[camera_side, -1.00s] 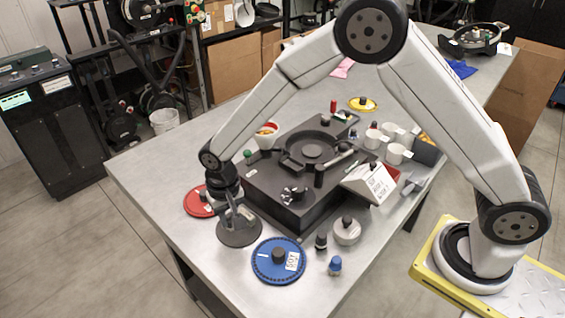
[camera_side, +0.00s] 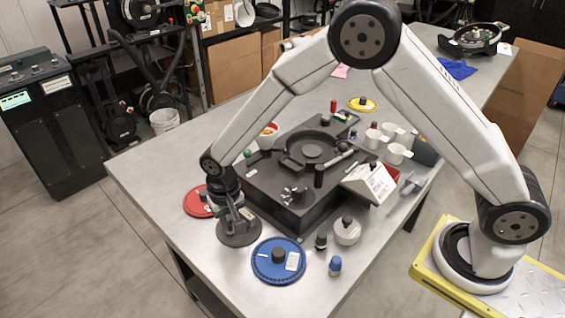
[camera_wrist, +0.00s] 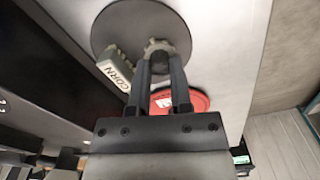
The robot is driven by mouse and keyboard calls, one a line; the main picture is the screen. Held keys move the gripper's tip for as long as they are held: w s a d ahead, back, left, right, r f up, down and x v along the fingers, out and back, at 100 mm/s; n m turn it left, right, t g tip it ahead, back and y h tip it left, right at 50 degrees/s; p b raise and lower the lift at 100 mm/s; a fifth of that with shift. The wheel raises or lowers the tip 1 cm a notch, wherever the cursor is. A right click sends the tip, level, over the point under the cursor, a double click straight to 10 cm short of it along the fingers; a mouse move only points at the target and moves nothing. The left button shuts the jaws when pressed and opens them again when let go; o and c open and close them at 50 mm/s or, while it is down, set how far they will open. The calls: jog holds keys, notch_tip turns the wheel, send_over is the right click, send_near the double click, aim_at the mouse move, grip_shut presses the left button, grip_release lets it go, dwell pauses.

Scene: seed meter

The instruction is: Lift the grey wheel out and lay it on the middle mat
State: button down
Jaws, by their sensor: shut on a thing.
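The grey wheel (camera_side: 229,239) is a dark flat disc at the left front of the table, between the red wheel (camera_side: 196,202) and the blue wheel (camera_side: 264,268). My gripper (camera_side: 238,217) is above it, pointing down. In the wrist view the fingers of my gripper (camera_wrist: 157,55) are shut on the knob at the wheel's middle, and the grey wheel (camera_wrist: 112,25) fills the top.
The dark seed meter housing (camera_side: 285,205) stands close to the right of the wheel. A white sign block (camera_side: 372,183), a pale lidded pot (camera_side: 347,231) and small bottles stand farther right. The table edge is close on the left.

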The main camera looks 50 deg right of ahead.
jog(key=shift+f, duration=0.45)
dwell(0.4)
jog(key=shift+c, duration=1.1)
grip_release()
jog(key=shift+r, duration=0.1)
jog(key=shift+r, duration=2.9)
jog(key=shift+d, duration=0.1)
jog(key=shift+n+t, duration=0.7)
jog(key=s+d+r, duration=0.1)
jog(key=s+d, duration=0.1)
jog(key=d, duration=0.1)
jog(key=s+d+r, duration=0.1)
jog(key=s+d, duration=0.1)
jog(key=d, duration=0.2)
jog(key=s+d+r, duration=0.2)
jog(key=d, duration=0.1)
jog(key=shift+s+d, duration=0.3)
jog(key=shift+s, duration=0.05)
jog(key=s+d+r+n+t, duration=0.1)
jog(key=s+d, duration=0.6)
jog(key=s, duration=0.2)
jog(key=shift+n, duration=0.3)
jog(key=shift+s, duration=0.1)
